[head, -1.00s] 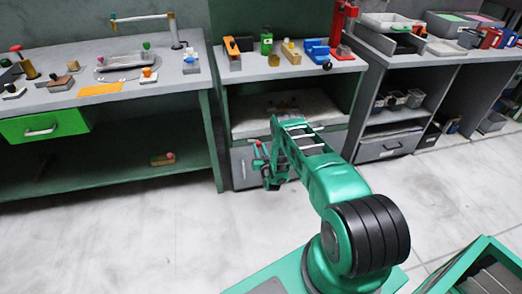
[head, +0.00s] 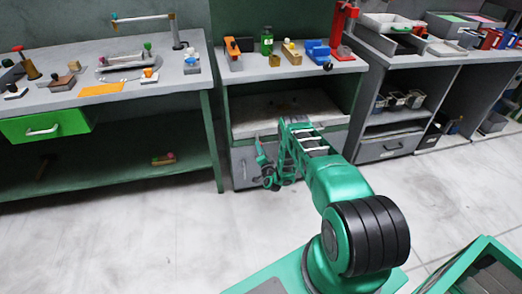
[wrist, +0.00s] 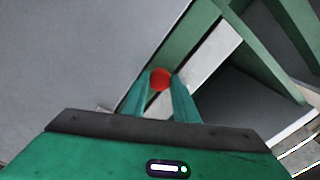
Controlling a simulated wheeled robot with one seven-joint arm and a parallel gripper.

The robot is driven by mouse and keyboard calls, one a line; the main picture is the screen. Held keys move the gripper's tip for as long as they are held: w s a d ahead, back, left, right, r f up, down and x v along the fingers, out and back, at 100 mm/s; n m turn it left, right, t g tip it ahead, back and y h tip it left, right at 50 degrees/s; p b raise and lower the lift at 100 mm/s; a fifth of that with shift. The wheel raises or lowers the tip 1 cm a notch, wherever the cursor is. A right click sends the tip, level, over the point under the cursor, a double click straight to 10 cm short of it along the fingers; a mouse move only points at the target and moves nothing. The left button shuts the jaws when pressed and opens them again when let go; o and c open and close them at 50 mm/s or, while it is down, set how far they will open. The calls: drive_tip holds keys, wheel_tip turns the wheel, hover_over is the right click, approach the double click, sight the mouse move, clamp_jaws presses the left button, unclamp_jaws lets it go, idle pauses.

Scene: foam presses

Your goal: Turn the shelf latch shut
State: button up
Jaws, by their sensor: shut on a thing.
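A small red knob (wrist: 160,79), apparently the shelf latch's handle, sits between my two green fingertips in the wrist view. My gripper (wrist: 161,84) is shut on it, one finger on each side. In the head view my gripper (head: 262,160) is low in front of the middle bench, at the grey cabinet front (head: 240,172) below its shelf (head: 245,128). My arm and gripper hide the knob in the head view. The latch's body and its exact angle cannot be made out.
The middle bench top (head: 258,73) holds several tools and a red press (head: 343,28). A left bench (head: 60,97) has a green drawer (head: 45,127). A right bench has a grey drawer (head: 385,147). The floor (head: 130,235) in front is clear.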

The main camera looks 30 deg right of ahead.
drive_tip(key=shift+s+d+f+m, duration=0.1)
drive_tip(key=shift+m, duration=0.7)
drive_tip(key=shift+s+d+f+m, duration=0.1)
drive_tip(key=shift+m, duration=0.7)
drive_tip(key=shift+a, duration=0.1)
drive_tip(key=o, duration=1)
drive_tip(key=shift+f, duration=0.1)
drive_tip(key=shift+o, duration=0.3)
drive_tip(key=shift+w, duration=0.1)
drive_tip(key=shift+a, duration=0.1)
drive_tip(key=v, duration=1)
drive_tip(key=shift+s, duration=0.3)
